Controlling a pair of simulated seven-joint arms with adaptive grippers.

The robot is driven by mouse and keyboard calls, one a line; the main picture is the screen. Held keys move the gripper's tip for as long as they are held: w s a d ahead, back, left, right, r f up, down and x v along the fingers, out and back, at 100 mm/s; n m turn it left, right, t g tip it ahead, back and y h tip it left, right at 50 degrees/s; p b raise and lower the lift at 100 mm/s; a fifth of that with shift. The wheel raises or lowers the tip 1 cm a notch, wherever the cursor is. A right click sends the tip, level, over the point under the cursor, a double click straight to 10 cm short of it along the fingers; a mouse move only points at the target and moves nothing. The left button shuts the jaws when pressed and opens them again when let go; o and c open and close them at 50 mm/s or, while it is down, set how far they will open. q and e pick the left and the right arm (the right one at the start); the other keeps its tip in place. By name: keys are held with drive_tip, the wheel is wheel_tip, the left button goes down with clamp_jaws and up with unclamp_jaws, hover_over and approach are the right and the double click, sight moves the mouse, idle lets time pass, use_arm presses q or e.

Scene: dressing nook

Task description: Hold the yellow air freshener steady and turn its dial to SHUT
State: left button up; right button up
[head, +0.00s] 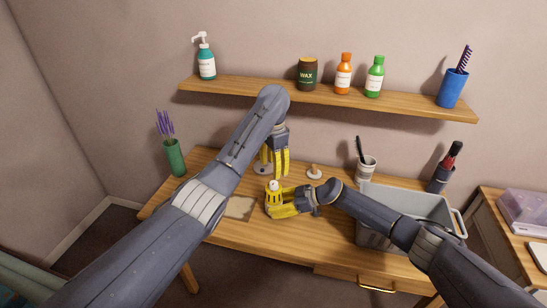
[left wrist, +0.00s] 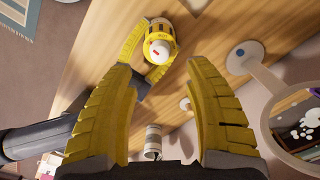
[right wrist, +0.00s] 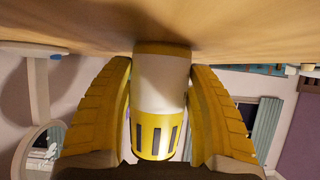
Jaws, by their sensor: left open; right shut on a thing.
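The yellow air freshener (head: 274,198) stands on the table, with a white dial (head: 274,184) on top. In the right wrist view its white and yellow body (right wrist: 161,95) is between the fingers of my right gripper (head: 279,206), which is shut on it from the side. My left gripper (head: 281,174) is open and empty, pointing down above and slightly behind the air freshener. In the left wrist view the dial (left wrist: 157,52) shows a small red mark and lies ahead between the fingertips. Small lettering on the yellow rim is hard to read.
A grey bin (head: 405,205) stands right on the table, near a cup with a brush (head: 366,168). A small stand (head: 314,173) is behind the air freshener. A round mirror (left wrist: 295,115) is close to my left gripper. A wall shelf (head: 330,98) holds bottles above.

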sight(273, 182)
use_arm(q)
drive_tip(key=shift+r, duration=2.05)
use_arm(e)
drive_tip(key=o, duration=0.9)
